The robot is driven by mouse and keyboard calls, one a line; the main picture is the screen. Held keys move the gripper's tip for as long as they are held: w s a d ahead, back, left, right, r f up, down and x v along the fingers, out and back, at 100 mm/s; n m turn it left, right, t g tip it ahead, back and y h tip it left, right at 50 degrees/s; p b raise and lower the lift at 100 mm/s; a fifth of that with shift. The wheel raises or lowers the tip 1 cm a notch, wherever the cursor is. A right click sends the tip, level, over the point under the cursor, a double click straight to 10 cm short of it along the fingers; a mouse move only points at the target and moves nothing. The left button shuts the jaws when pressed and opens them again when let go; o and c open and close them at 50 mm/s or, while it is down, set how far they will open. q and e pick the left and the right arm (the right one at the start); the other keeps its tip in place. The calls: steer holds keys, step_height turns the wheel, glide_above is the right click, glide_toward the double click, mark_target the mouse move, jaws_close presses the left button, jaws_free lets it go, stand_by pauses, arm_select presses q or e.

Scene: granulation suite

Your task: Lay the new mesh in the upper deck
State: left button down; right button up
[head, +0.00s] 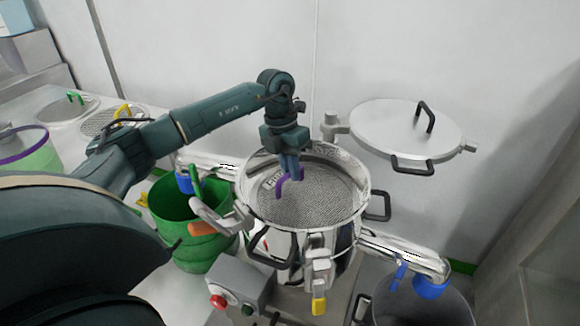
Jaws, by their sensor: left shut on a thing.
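My left gripper (289,168) reaches over the steel sieve (362,205) from the left and points down. It is shut on the purple handle (288,184) of a round grey mesh (325,202). The mesh lies inside the sieve's round upper rim, looking roughly level. I cannot tell whether it rests on its seat or hangs slightly above it. The gripper hides part of the mesh's far left edge. My right gripper is not in view.
The round lid (385,128) with black handles is swung open at the back right. A green bin (185,210) stands left of the sieve and a grey bin (415,305) at the lower right. A control box (238,285) stands in front. Discs with green and yellow handles lie on the left bench (45,100).

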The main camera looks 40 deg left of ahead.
arm_select(q)
steer(key=c, duration=1.4)
jaws_free()
steer(key=v, duration=1.3)
steer(key=shift+r, duration=0.1)
steer(key=shift+d, duration=0.1)
